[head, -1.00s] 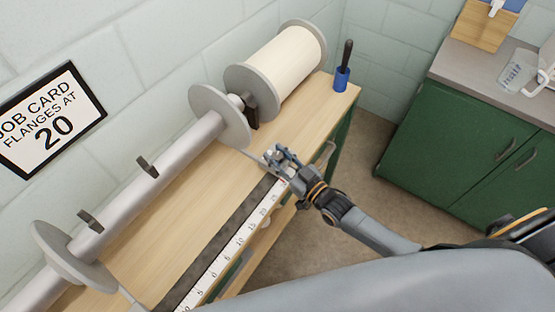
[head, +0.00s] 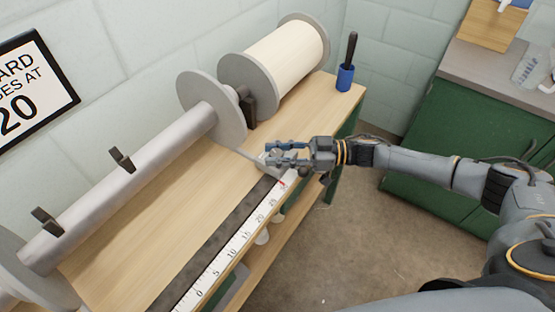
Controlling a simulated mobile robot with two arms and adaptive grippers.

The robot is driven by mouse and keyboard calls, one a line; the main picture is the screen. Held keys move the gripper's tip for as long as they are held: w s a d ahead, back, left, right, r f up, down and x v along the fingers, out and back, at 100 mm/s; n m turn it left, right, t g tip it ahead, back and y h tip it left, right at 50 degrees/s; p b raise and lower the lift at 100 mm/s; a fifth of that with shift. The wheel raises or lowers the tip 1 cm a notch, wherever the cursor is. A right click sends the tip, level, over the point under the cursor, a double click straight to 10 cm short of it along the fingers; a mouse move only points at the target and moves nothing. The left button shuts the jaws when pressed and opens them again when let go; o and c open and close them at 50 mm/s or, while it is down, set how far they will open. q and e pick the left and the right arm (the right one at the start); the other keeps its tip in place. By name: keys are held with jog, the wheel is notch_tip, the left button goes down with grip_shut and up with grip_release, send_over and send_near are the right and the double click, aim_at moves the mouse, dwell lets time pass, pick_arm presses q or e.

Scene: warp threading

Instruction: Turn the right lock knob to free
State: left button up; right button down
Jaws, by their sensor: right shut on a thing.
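My right gripper (head: 268,153) reaches in from the right to the bench's front edge. Its fingers are shut on a small part at the front end of the thin grey arm (head: 250,157), which runs forward from the right flange (head: 207,105). The fingers largely hide this part, and I cannot make out the right lock knob's shape or turn. A red mark (head: 283,183) shows just below the gripper at the upper end of the white ruler (head: 228,248). My left gripper is not in view.
The grey beam (head: 150,170) carries two upright dark tabs (head: 122,160). A cream spool (head: 285,60) lies behind the right flange. A blue cup (head: 345,77) with a dark-handled tool stands at the bench's far end. Green cabinets (head: 440,130) stand right, across open floor.

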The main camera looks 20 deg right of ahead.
jog(key=shift+n+g+b, duration=0.35)
jog(key=shift+n+g, duration=0.15)
jog(key=shift+g, duration=0.3)
jog(key=c, duration=1)
grip_release()
jog(key=shift+a, duration=0.1)
jog(key=shift+o, duration=0.2)
jog(key=s+d, duration=0.2)
jog(key=d, duration=1)
